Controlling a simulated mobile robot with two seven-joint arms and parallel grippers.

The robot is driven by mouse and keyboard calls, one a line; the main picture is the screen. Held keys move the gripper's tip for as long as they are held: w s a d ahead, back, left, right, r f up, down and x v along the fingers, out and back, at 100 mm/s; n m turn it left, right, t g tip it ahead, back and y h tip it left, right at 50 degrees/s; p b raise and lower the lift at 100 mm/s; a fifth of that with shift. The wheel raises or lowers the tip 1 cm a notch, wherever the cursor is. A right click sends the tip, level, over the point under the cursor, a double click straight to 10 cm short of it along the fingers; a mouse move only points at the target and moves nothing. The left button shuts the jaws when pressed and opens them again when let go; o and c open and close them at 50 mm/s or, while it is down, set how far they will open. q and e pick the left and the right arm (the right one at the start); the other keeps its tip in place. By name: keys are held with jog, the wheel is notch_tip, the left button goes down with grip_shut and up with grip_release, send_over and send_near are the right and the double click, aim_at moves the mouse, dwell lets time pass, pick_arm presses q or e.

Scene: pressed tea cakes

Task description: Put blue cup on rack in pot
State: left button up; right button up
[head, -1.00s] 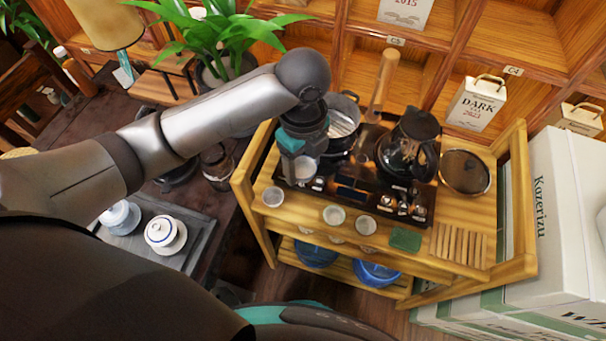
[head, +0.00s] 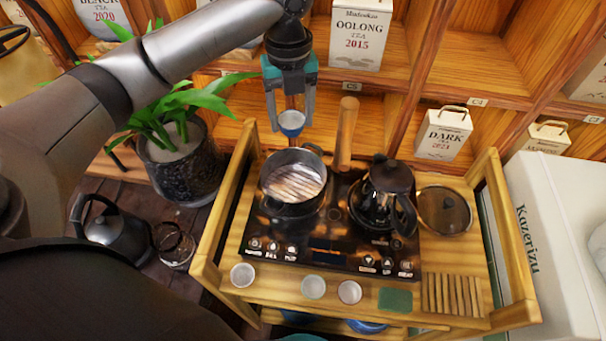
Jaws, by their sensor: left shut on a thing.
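My left gripper (head: 291,112) is shut on the blue cup (head: 291,123), a small cup with a blue outside and pale inside. It holds the cup up in the air, above and behind the pot in the head view. The pot (head: 279,208) is dark metal and stands open on the left side of the black cooktop. The slatted rack (head: 294,184) lies inside the pot and shows no cup on it. My right gripper is not in view.
A dark glass kettle (head: 378,208) stands right of the pot, with a wooden handle (head: 346,135) upright between them. A round lid (head: 445,209) lies further right. Several pale cups, including one at left (head: 243,275), line the cart's front beside a green pad (head: 395,300).

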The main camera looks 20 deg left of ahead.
pick_arm(q)
jog(key=f, duration=0.6)
jog(key=f+b, duration=0.1)
jog(key=f, duration=0.6)
jog(key=shift+s, duration=0.2)
jog(key=shift+f+b, duration=0.6)
jog(key=shift+f, duration=2)
jog(key=shift+f, duration=0.1)
jog(key=o, duration=1.3)
jog(key=shift+o, duration=0.2)
notch_tip(320, 180, up, 12)
jog(key=p, duration=0.1)
jog(key=shift+p, duration=0.35)
